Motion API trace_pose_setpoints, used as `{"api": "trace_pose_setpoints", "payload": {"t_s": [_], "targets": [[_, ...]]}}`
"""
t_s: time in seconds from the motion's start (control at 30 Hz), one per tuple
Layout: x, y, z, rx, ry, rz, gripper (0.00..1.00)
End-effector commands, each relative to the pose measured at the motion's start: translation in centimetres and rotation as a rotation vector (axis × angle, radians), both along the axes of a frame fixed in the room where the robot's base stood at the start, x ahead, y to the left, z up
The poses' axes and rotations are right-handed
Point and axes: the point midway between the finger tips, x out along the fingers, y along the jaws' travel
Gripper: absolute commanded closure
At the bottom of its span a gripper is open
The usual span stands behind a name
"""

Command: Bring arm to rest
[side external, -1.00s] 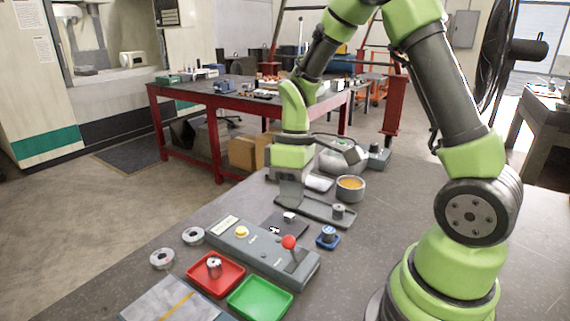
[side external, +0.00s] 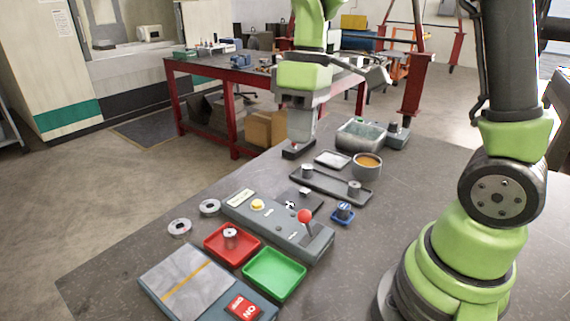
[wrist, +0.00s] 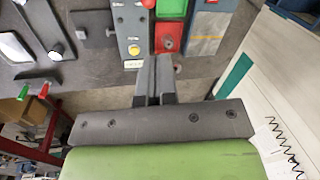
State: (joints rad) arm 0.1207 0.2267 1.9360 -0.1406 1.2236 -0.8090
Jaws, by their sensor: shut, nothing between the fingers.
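My gripper (side external: 297,149) hangs fingers down, shut and empty, above the far left side of the bench. In the wrist view my gripper (wrist: 155,78) shows its two dark fingers together. The long dark grey tray (side external: 330,184) holds a metal cylinder (side external: 307,171) at its left end and another (side external: 354,187) at its right end. The red tray (side external: 213,245) holds a metal cylinder (side external: 230,237). The green tray (side external: 273,274) is empty. The fingers are apart from all of these in the side view.
A grey control box (side external: 280,225) with a yellow button and a red-knobbed lever stands mid-bench. Two metal rings (side external: 179,226) lie left of it. A red switch (side external: 243,307) is at the front.

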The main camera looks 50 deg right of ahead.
Motion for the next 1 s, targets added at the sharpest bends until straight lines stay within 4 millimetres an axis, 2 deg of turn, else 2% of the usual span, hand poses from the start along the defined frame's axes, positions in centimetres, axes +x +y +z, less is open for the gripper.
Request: {"api": "trace_pose_setpoints", "payload": {"t_s": [0.23, 0.4, 0.5, 0.7, 1.0], "targets": [[-4.4, 1.6, 4.9, 0.004, -0.231, -0.246, 1.0], [-8.1, 2.5, 6.7, 0.07, -0.392, -0.439, 1.0], [-9.6, 2.8, 7.1, 0.117, -0.461, -0.526, 1.0], [-11.2, 3.0, 7.2, 0.178, -0.528, -0.619, 1.0], [-11.3, 3.0, 7.1, 0.185, -0.531, -0.63, 1.0]]}}
